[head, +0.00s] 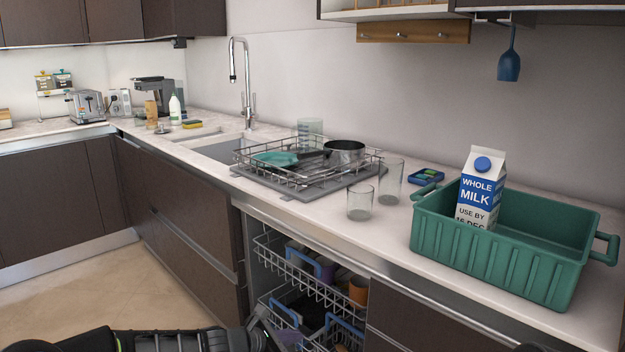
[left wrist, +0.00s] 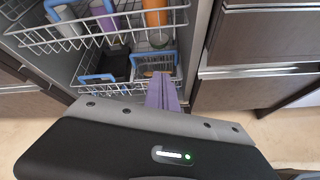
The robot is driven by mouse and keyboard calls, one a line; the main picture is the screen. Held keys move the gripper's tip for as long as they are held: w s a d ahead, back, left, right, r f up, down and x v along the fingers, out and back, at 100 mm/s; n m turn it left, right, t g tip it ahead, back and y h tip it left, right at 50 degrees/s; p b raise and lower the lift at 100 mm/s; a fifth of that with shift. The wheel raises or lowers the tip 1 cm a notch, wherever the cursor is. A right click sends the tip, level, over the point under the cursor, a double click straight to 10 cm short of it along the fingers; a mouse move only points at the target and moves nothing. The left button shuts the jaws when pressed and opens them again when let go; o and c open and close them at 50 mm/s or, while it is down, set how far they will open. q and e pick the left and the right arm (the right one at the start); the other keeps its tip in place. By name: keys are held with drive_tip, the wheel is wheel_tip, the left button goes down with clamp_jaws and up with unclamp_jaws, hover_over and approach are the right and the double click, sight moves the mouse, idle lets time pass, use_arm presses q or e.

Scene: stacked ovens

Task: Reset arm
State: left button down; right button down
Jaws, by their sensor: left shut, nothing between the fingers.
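My left arm (head: 160,341) comes in along the bottom left of the head view. Its gripper (head: 284,336) is low, in front of the open dishwasher racks, and only partly in the picture. In the left wrist view the purple fingers (left wrist: 163,92) are together and empty, pointing toward the lower rack. I cannot tell whether they touch the rack. My right gripper is not in view.
Dishwasher racks (head: 300,265) hold cups and dishes below the counter. On the counter are a wire dish rack (head: 330,175), two glasses (head: 360,202) and a green crate (head: 480,255) with a milk carton (head: 479,190). The floor (head: 110,290) at left is clear.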

use_arm(q)
drive_tip(key=s+a+f+m+g+y+b, duration=0.1)
drive_tip(key=s+f+m+g+y+b, duration=0.3)
drive_tip(key=s+f, duration=0.75)
drive_tip(key=s+a+f+m+g+h, duration=0.1)
drive_tip(key=s+f+m, duration=0.7)
drive_tip(key=f, duration=0.6)
drive_tip(key=s+a+f+m+g+b, duration=0.1)
drive_tip(key=s+f+m, duration=0.2)
drive_tip(key=s, duration=0.4)
drive_tip(key=s+f+m+g+y+b, duration=0.1)
drive_tip(key=s+f+m, duration=0.25)
drive_tip(key=s, duration=0.35)
drive_tip(key=s+a+f+m+g+b, duration=0.1)
drive_tip(key=s+f+m+b, duration=0.15)
drive_tip(key=s, duration=0.45)
wheel_tip(320, 180, up, 28)
drive_tip(key=d+p, duration=0.1)
drive_tip(key=p, duration=2.7)
drive_tip(key=shift+s+d+m+p, duration=0.3)
drive_tip(key=shift+s+m+p, duration=0.05)
drive_tip(key=shift+m+p, duration=0.05)
drive_tip(key=c, duration=2.1)
unclamp_jaws()
drive_tip(key=shift+c, duration=0.2)
